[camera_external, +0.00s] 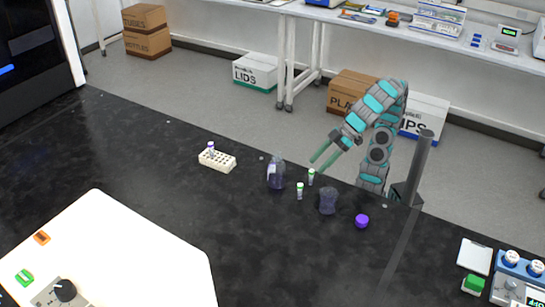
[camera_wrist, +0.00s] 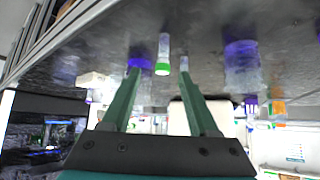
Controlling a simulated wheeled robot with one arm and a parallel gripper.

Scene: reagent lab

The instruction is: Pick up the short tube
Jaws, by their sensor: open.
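I cannot tell for sure which is the short one. My gripper (camera_external: 317,163) is open and empty, its green fingers pointing down and forward just above and behind the nearer tube. The wrist view is upside down. Neither tube is held.
A purple cap (camera_external: 362,221) lies farther right. A white rack (camera_external: 218,163) holds a purple-capped tube (camera_external: 210,148). The bench in front of the tubes is clear.

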